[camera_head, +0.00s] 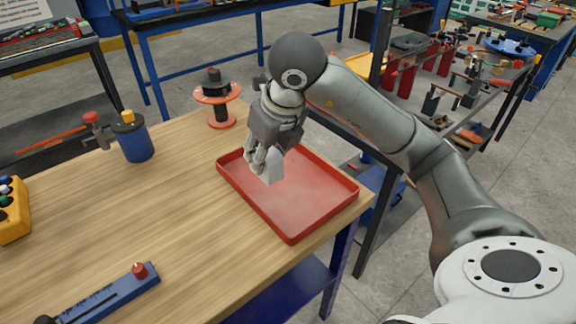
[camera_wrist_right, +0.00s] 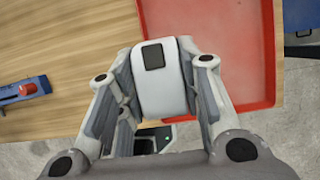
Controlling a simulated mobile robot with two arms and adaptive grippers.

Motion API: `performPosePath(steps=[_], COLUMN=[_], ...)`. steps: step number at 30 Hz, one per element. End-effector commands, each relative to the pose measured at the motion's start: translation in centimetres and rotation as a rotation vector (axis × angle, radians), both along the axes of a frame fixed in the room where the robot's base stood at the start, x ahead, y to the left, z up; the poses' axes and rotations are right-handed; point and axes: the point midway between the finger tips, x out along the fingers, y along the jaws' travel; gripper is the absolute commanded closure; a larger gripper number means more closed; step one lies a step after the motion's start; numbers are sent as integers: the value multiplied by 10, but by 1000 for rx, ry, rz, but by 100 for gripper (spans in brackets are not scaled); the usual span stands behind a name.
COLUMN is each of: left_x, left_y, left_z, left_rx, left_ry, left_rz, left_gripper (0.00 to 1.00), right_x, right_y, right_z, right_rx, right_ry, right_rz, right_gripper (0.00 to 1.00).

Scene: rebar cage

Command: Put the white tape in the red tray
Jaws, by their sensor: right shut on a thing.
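The red tray (camera_head: 318,197) lies on the wooden table near its right edge. My right gripper (camera_head: 262,166) is over the left part of the tray and shut on the white tape (camera_head: 270,170). In the right wrist view the white tape (camera_wrist_right: 160,88) sits between both fingers, with a dark square patch on it. The red tray (camera_wrist_right: 215,45) shows beyond it in that view. The head view does not clearly show whether the tape touches the tray floor. My left gripper is not in view.
A red-flanged spool (camera_head: 218,100) stands behind the tray. A blue container (camera_head: 133,138) stands at the back left. A yellow box (camera_head: 14,212) is at the left edge, and a blue bar with a red knob (camera_head: 110,295) lies at the front. The table's middle is clear.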

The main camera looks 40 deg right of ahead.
Motion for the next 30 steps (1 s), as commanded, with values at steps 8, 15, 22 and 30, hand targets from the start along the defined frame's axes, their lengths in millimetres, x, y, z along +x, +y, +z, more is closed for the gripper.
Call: performPosePath(steps=[8,15,22,30], left_x=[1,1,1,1], left_y=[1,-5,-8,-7], left_z=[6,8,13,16], left_rx=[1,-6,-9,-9], left_ry=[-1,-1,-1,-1], left_rz=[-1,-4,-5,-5], left_gripper=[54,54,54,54], right_x=[31,44,48,49], right_y=[-51,-67,-74,-74], right_z=[-42,-65,-88,-106], right_rx=[-2,1,0,-1], right_ry=[5,-1,2,-3], right_rz=[-4,1,2,2], right_gripper=[98,98,98,98])
